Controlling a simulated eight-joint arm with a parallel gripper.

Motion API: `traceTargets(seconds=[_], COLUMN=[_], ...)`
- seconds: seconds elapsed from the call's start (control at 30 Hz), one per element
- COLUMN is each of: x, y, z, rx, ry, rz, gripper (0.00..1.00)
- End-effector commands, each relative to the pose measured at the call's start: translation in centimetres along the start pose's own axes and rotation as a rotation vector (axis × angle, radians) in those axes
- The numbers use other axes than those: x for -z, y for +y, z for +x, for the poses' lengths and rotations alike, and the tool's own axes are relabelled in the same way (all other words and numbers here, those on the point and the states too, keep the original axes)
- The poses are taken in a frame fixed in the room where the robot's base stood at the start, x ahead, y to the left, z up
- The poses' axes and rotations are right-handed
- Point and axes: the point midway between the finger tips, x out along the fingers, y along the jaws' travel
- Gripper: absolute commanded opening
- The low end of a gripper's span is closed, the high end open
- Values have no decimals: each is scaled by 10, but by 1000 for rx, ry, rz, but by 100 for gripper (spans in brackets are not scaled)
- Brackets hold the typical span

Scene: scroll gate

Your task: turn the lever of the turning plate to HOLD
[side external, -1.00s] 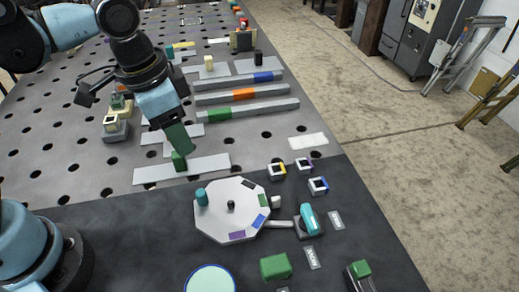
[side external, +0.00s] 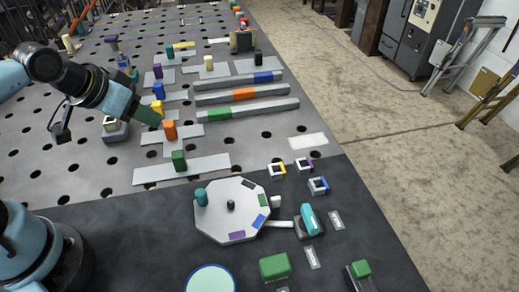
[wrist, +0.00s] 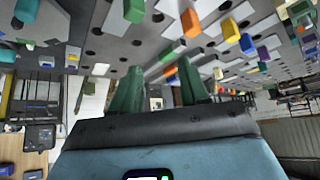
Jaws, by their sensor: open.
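The turning plate (side external: 218,222) is a white octagon with a dark centre knob, coloured marks and a teal peg (side external: 201,197) at its upper left edge. A teal lever handle (side external: 309,220) sits on a dark base right of the plate, with a pale bar between them. Small label plates stand beside it at right (side external: 336,220) and below (side external: 312,257); their writing is too small to read. My gripper (side external: 151,116) is up and left of the plate, well apart from it. In the wrist view its green fingers (wrist: 160,88) are spread with nothing between them.
A green block (side external: 178,161) stands on a pale strip, with orange (side external: 170,130), yellow and blue blocks behind. Grey rails (side external: 245,95) with coloured sliders lie beyond. Small square rings (side external: 318,185) and a green box (side external: 275,267) lie near the plate.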

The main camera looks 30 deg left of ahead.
Motion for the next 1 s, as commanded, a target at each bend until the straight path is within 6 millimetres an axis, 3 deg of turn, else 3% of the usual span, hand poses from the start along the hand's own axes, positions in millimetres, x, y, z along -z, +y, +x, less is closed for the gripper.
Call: traceTargets(seconds=[0.17,0.37,0.53,0.7,1.0], x=[15,51,74,84,66], y=[16,68,124,186,298], z=[-3,-6,-3,1,10], rx=[-33,-134,-241,-360,-594], ry=[-36,-128,-196,-246,-293], rz=[136,543,926,1308,1952], gripper=[45,45,45,45,45])
